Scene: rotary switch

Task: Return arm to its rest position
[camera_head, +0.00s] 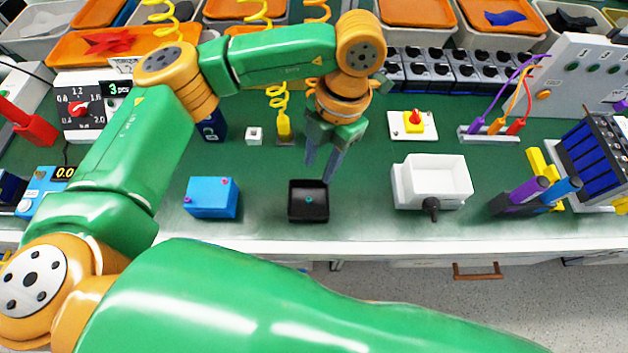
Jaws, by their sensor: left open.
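My left arm comes in from the left, its green and orange links arching over the workbench. Its left gripper (320,168) points down above the bench, with its two dark fingers apart and nothing seen between them. The fingertips appear just behind and above a small black open box (308,213); I cannot tell the exact height. A rotary switch panel (92,112) with a red knob and printed numbers stands at the left, partly near my arm's links. My right gripper is not in view.
A blue box (212,198) and a white open box (452,180) sit on the green bench either side of the black box. A red and yellow button (413,122) lies behind. A yellow coiled tool (284,126) hangs nearby. Orange bins (415,12) line the back. Bare bench shows at centre right.

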